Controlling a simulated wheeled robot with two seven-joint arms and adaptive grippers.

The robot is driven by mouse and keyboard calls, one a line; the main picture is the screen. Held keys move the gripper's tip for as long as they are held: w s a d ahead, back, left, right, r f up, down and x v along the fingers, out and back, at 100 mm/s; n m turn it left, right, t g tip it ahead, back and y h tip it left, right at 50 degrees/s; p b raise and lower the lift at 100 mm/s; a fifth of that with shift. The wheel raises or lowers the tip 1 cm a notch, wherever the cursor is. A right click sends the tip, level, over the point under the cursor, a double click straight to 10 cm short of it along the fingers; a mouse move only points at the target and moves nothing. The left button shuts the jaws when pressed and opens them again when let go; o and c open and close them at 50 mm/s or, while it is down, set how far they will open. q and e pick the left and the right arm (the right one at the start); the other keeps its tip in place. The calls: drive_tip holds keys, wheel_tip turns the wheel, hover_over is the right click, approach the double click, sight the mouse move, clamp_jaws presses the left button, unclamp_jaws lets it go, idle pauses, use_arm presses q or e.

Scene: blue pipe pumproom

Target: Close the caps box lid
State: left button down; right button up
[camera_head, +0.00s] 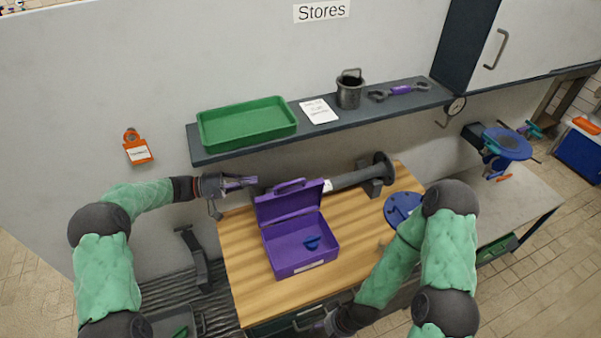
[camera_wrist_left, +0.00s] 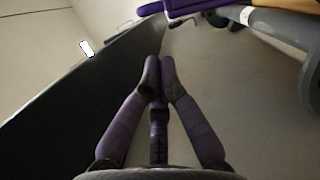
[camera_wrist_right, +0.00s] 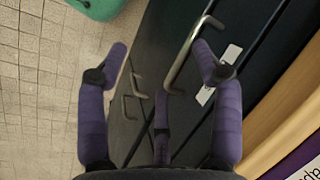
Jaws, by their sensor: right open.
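The purple caps box (camera_head: 303,262) stands on the wooden bench top with its lid (camera_head: 289,203) raised at the back, handle on top. A small blue cap (camera_head: 312,242) lies inside. My left gripper (camera_head: 252,181) is at the back left of the box, beside the raised lid and apart from it. In the left wrist view its fingertips (camera_wrist_left: 159,67) are together with nothing visible between them. My right gripper (camera_head: 318,328) is low at the bench's front edge, partly cut off. In the right wrist view its fingers (camera_wrist_right: 160,62) are spread and empty, before dark drawer fronts.
The wooden bench (camera_head: 243,287) also holds a grey flanged pipe (camera_head: 352,179) behind the box and a blue disc (camera_head: 401,207) at right. A shelf (camera_head: 350,118) above carries a green tray (camera_head: 247,123) and a dark pot (camera_head: 350,92). Bench left of the box is clear.

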use_arm(q)
hover_over(290, 200)
drive_tip(key=w+a, duration=0.2)
drive_tip(key=w, duration=0.1)
drive_tip(key=shift+d, duration=0.2)
idle(0.3)
